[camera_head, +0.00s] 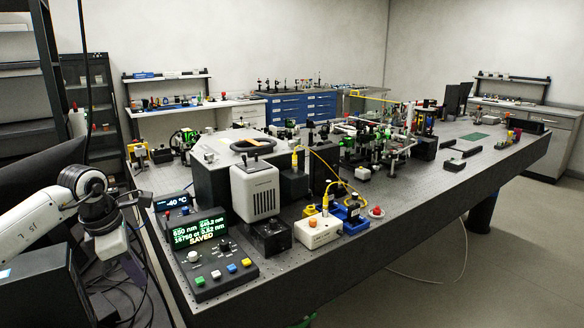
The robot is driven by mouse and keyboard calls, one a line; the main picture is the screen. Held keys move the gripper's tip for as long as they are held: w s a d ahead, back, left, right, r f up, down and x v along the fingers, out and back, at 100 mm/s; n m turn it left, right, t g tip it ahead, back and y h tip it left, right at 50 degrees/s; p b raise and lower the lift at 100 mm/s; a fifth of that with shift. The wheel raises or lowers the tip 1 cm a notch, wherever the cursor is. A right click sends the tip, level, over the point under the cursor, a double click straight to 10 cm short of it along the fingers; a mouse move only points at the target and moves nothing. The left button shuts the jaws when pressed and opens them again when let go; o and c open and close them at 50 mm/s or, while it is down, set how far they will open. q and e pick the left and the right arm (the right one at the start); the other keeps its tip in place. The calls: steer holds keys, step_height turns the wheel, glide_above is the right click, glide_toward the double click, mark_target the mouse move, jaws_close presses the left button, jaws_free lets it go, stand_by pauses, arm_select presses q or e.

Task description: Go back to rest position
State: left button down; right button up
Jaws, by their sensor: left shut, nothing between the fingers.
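My left arm comes in from the left, and its gripper (110,244) hangs near the left edge of the optical bench (380,218), apart from the control box. The gripper is shut and empty; its fingertips are small and hard to make out. My right gripper is not in view. The control box (211,263) at the bench's near left corner has a lit screen reading "SAVED", a pale knob and several coloured buttons. A small display (172,202) behind it reads -40 °C.
A grey-white instrument (255,190), a cream box (318,232) and a blue holder (355,224) stand right of the control box. Dark cables (140,270) hang beside the gripper. A dark monitor (40,178) is at the left. Open floor (480,285) lies at the right.

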arm_select(q)
steer(key=s+d+f+h, duration=0.2)
steer(key=d+f+h, duration=0.2)
steer(key=d, duration=0.6)
steer(key=s+d+f+h, duration=0.2)
steer(key=d+f+h, duration=0.1)
steer(key=d, duration=0.8)
steer(key=s+d+r+n+t+h, duration=0.1)
steer(key=s+d+n+t+h, duration=0.25)
steer(key=d+n, duration=0.35)
steer(key=s+d+r+n+t+h, duration=0.1)
steer(key=s+d+n+t+h, duration=0.1)
steer(key=d+n+h, duration=0.4)
steer(key=s+a+f+n+t+y, duration=0.2)
steer(key=a+f+n+t+y, duration=0.3)
steer(key=n, duration=0.6)
steer(key=s+a+f+n+t+y, duration=0.2)
steer(key=a+f+n+y, duration=0.35)
steer(key=n, duration=0.55)
steer(key=s+a+f+n+g+y, duration=0.3)
steer(key=s+f+n+g, duration=0.3)
steer(key=s+f, duration=0.9)
steer(key=s+n+y, duration=0.1)
steer(key=s+n, duration=0.1)
steer(key=n, duration=0.1)
steer(key=shift+n, duration=0.4)
steer(key=shift+s, duration=0.1)
